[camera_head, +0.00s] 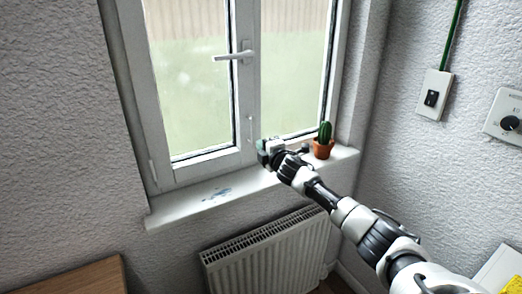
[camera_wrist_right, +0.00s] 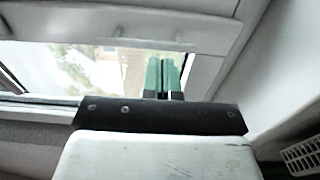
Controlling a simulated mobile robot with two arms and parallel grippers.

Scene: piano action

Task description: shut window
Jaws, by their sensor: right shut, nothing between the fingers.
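The white-framed window (camera_head: 243,110) has two panes side by side. Its white handle (camera_head: 232,56) sits on the middle upright and points left, level. The left sash (camera_head: 165,170) looks close to its frame; I cannot tell whether a small gap is there. My right gripper (camera_head: 264,149) is at the bottom of the middle upright, just above the sill, well below the handle. Its green fingertips (camera_wrist_right: 163,76) are together and empty in the right wrist view, with glass and white frame beyond them. Contact with the frame is unclear. My left gripper is not in view.
A small potted cactus (camera_head: 323,142) stands on the sill (camera_head: 185,211), just right of my right gripper. A white radiator (camera_head: 268,258) is below the sill. A wooden top (camera_head: 75,280) is at lower left. A switch (camera_head: 433,96) is on the right wall.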

